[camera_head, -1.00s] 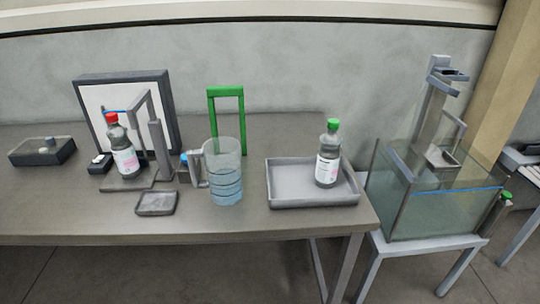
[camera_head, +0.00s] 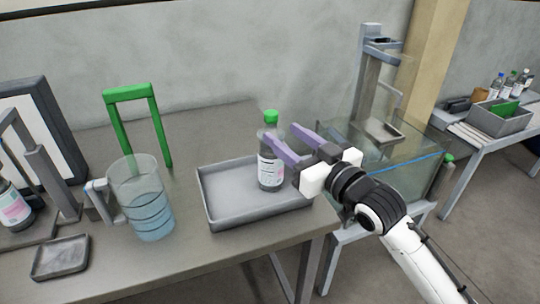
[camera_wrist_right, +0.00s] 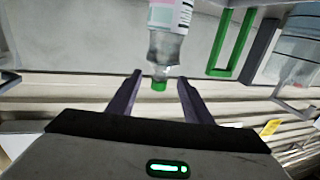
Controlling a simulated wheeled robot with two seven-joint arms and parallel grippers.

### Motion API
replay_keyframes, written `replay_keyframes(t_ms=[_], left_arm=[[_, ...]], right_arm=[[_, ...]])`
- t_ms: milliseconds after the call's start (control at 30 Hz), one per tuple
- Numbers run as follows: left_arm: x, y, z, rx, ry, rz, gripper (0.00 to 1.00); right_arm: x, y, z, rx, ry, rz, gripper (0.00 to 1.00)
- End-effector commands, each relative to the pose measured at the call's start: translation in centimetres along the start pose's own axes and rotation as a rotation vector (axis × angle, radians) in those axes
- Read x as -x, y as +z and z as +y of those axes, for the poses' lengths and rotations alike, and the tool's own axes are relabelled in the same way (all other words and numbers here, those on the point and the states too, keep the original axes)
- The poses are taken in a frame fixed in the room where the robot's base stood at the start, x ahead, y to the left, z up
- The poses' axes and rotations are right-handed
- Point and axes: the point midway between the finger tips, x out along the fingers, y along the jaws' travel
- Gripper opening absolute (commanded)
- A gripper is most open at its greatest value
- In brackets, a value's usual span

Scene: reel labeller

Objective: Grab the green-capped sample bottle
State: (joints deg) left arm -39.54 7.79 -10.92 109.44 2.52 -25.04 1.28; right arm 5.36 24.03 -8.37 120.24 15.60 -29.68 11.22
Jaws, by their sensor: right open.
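The green-capped sample bottle (camera_head: 270,158) stands upright in the grey tray (camera_head: 222,222), towards the tray's right side. In the right wrist view the bottle (camera_wrist_right: 170,42) appears upside down, with its green cap (camera_wrist_right: 159,85) between the lines of the two fingers. My right gripper (camera_head: 276,143) is open, its purple fingers reaching in from the right to the bottle's upper part. I cannot tell whether a finger touches the bottle. My left gripper is not in view.
A clear beaker of bluish liquid (camera_head: 142,205) and a green frame (camera_head: 130,95) stand left of the tray. A red-free view of another labelled bottle (camera_head: 14,208) is at the left edge. A glass tank (camera_head: 420,185) stands at the right, behind my right arm.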

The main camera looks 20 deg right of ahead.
Motion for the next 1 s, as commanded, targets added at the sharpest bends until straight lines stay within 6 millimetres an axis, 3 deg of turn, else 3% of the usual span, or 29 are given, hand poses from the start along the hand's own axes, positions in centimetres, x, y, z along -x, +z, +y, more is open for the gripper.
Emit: replay_keyframes(t_ms=[467, 767, 1000], left_arm=[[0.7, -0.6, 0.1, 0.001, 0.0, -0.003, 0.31], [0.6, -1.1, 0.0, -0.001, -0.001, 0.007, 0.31], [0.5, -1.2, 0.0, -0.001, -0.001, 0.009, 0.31]], right_arm=[[-5.5, -0.8, -0.2, 0.001, -0.001, 0.0, 0.46], [-5.9, -0.7, -0.2, 0.002, -0.001, -0.001, 0.46], [-5.9, -0.7, -0.2, 0.002, -0.001, -0.001, 0.05]])
